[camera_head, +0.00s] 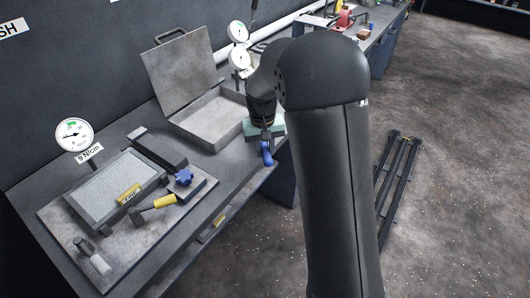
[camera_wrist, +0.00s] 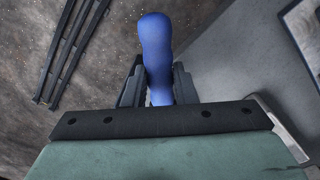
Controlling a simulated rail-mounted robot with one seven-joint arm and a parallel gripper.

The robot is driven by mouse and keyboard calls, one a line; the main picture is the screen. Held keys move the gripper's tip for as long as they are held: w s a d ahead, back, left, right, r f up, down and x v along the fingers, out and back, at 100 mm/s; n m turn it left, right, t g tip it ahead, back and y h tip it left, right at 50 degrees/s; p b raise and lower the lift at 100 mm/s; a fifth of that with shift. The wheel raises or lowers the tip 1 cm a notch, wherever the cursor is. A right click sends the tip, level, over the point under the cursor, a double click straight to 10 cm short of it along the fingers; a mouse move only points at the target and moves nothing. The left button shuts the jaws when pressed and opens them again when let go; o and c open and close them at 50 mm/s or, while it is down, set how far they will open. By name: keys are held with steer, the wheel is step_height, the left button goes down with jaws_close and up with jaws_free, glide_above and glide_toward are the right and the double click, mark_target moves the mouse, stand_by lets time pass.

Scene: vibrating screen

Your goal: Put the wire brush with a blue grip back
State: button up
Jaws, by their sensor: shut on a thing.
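The wire brush's blue grip (camera_head: 266,153) shows below my gripper (camera_head: 264,136) in the camera_head view, near the bench's front edge. In the camera_wrist view the blue grip (camera_wrist: 157,45) stands between the two dark fingers of my gripper (camera_wrist: 157,88), which is shut on it. The bristle end of the brush is hidden in both views. An open grey metal case (camera_head: 206,130) with its lid raised lies on the bench just left of my gripper.
Dark rails (camera_head: 398,175) lie on the floor at right. My arm hides part of the scene.

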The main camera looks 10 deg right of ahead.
steer(key=shift+f, duration=1.15)
steer(key=shift+f, duration=0.2)
steer(key=o, duration=1)
steer(key=shift+s, duration=0.1)
steer(key=shift+c, duration=0.2)
steer(key=shift+r, duration=0.15)
steer(key=r, duration=1.1)
steer(key=shift+a+r+b, duration=0.25)
steer(key=shift+r+b, duration=0.15)
steer(key=s+f, duration=0.2)
steer(key=s, duration=1.2)
steer(key=s+d+f, duration=0.1)
steer(key=s+f, duration=0.1)
steer(key=s, duration=1.3)
steer(key=shift+n+y, duration=0.3)
